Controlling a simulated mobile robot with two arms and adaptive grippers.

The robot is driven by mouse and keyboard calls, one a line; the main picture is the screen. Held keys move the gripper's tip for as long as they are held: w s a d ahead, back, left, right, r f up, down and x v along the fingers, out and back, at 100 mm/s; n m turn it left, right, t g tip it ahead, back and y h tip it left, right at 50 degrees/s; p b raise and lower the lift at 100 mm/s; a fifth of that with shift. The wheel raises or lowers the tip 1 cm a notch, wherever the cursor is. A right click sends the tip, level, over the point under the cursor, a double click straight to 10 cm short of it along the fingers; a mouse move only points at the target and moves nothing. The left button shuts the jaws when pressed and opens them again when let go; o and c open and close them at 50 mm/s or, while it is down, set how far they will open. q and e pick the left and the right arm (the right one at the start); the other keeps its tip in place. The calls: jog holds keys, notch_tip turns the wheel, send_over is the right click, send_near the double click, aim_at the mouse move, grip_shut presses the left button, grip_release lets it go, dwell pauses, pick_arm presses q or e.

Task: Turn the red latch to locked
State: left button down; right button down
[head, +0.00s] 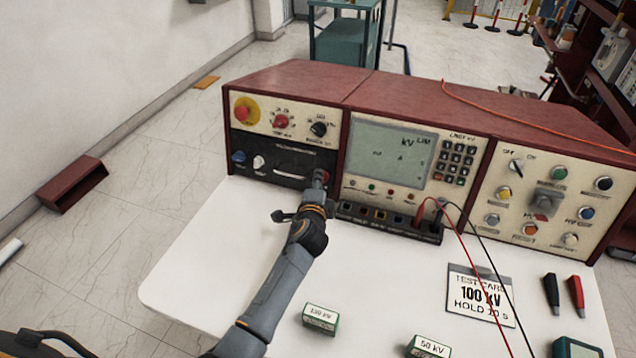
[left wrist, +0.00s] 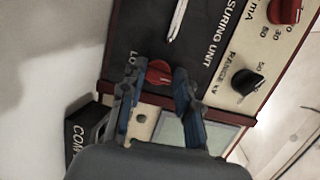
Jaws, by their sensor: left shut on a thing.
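The red latch (left wrist: 160,73) is on the dark measuring unit panel (left wrist: 185,50), at its edge in the left wrist view. My left gripper (left wrist: 156,82) has its two blue-padded fingers on either side of the latch, shut on it. Lettering starting "LO" shows beside the latch, and the rest is hidden by a finger. In the head view my left gripper (head: 318,182) is at the lower right of the dark panel (head: 275,160) and covers most of the latch. I cannot tell the latch's exact angle. My right gripper is not in view.
The red console (head: 300,80) stands on a white table (head: 215,245). Red and black leads (head: 468,250) run across its right side. A test card (head: 480,295), two green boxes (head: 320,318) and two probes (head: 575,292) lie in front. The table's left part is clear.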

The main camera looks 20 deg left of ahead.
pick_arm(q)
jog(key=shift+f, duration=0.1)
jog(key=c, duration=1.2)
grip_release()
jog(key=v, duration=1.2)
